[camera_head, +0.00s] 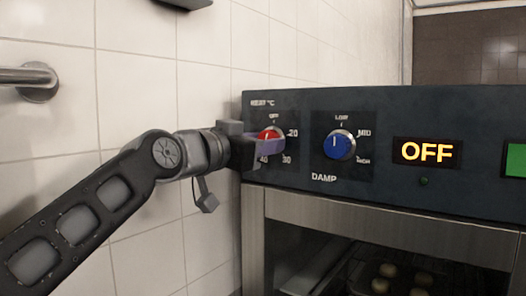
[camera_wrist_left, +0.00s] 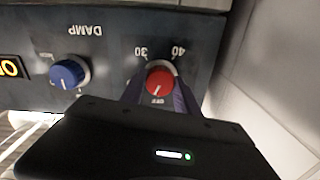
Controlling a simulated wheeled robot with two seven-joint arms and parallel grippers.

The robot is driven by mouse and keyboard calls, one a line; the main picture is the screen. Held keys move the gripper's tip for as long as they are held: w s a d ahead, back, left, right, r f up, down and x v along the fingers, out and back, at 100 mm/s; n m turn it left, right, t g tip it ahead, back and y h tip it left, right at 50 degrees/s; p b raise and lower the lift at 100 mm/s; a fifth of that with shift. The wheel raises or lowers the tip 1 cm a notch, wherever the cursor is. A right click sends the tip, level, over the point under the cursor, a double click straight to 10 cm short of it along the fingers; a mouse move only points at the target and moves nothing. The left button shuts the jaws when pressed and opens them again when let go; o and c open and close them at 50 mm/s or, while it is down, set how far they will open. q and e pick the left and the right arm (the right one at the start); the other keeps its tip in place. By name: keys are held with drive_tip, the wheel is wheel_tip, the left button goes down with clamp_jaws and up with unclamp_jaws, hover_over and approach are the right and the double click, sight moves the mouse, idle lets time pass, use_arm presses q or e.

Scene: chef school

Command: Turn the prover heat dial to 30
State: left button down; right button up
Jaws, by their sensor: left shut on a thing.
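The red heat dial (camera_head: 268,134) is at the left end of the prover's dark panel, marked OFF, 20, 30 and 40. My left gripper (camera_head: 266,146) reaches it from the left and is shut on it, its purple-grey fingers covering part of the dial. In the left wrist view the panel is upside down. There the red dial (camera_wrist_left: 159,80) sits between the two fingers, with 30 and 40 above it and OFF below. Its white mark appears to lie toward OFF. My right gripper is not in view.
The blue damp dial (camera_head: 340,145) is just right of the heat dial. A display (camera_head: 427,151) reads OFF, and a green button (camera_head: 515,160) is at the right edge. The prover's door (camera_head: 380,230) is below. A tiled wall (camera_head: 135,75) and metal rail (camera_head: 30,78) are left.

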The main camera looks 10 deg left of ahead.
use_arm(q)
drive_tip(key=m+b, duration=0.6)
drive_tip(key=m, duration=1.8)
idle(0.4)
drive_tip(key=c, duration=0.9)
unclamp_jaws()
